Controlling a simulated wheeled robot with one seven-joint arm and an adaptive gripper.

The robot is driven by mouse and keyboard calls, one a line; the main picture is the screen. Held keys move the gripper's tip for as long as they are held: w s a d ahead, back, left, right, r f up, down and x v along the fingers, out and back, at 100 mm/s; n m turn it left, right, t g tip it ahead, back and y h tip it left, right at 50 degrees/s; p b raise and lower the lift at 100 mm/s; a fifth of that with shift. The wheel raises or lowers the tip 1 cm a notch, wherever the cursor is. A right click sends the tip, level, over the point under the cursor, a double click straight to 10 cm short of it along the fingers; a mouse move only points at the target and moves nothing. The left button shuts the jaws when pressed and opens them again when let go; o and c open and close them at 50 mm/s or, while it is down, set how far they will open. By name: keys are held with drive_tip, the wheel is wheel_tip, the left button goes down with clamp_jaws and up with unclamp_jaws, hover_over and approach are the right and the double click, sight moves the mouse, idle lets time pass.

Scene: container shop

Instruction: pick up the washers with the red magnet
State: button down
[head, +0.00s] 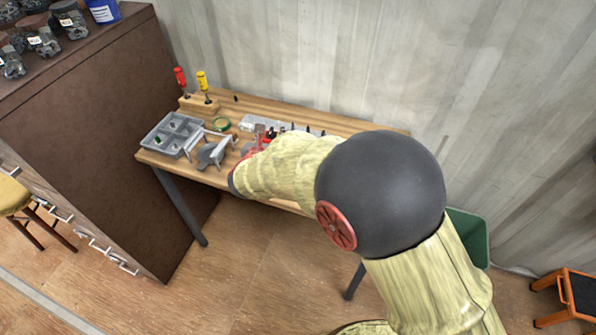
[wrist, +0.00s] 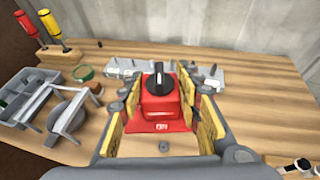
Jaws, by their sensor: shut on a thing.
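The red magnet (wrist: 158,103) is a red block with a black knob on top. In the wrist view it stands upright between the yellow-padded fingers of my gripper (wrist: 160,112), which is shut on it. A flat red piece with white marking (wrist: 160,127) lies at its foot; I cannot tell whether it is part of the magnet. One small grey washer (wrist: 163,146) lies on the wooden table in front of the magnet, apart from it. The magnet's underside is hidden. In the head view my arm covers most of the gripper.
A grey compartment tray (head: 172,134) and a grey stand-like device (head: 212,153) are at the left. A green ring (head: 221,124) and a wooden block (head: 198,105) with red and yellow screwdrivers are behind. A clear tray (wrist: 122,68) lies behind the magnet. The table right of it is mostly clear.

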wheel_tip(320, 180, down, 10)
drive_tip(key=b, duration=0.8)
drive_tip(key=shift+r+b, duration=0.2)
drive_tip(key=shift+b, duration=0.1)
drive_tip(key=shift+f, duration=0.15)
drive_tip(key=shift+f+b, duration=0.95)
drive_tip(key=shift+b, duration=0.05)
idle(0.5)
drive_tip(key=shift+r+p, duration=4.1)
drive_tip(key=shift+r, duration=1.95)
drive_tip(key=shift+d, duration=0.1)
